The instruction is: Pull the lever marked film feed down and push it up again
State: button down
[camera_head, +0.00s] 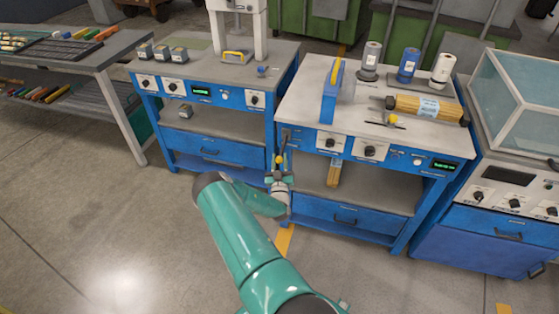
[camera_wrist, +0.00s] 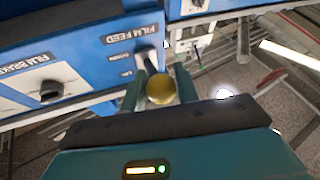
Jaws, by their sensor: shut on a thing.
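The film feed lever ends in a yellow ball knob (camera_wrist: 161,89), which sits between my two fingers in the wrist view. The FILM FEED label (camera_wrist: 132,38) reads upside down on the blue front panel beside it. In the head view the knob (camera_head: 279,160) shows at the left front corner of the right-hand blue bench (camera_head: 378,165). My gripper (camera_head: 281,168) is at the knob and shut on it. The fingers also show in the wrist view (camera_wrist: 160,80). Part of the lever is hidden by the knob and fingers; I cannot tell its exact angle.
A film brake dial (camera_wrist: 51,91) is next to the label on the same panel. Another blue bench (camera_head: 215,135) stands to the left, with a gap between. The floor in front is clear.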

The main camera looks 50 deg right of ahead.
jog(key=c, duration=1.1)
grip_release()
jog(key=shift+d, duration=0.1)
jog(key=shift+o, duration=0.2)
jog(key=v, duration=1.4)
jog(key=shift+w, duration=0.1)
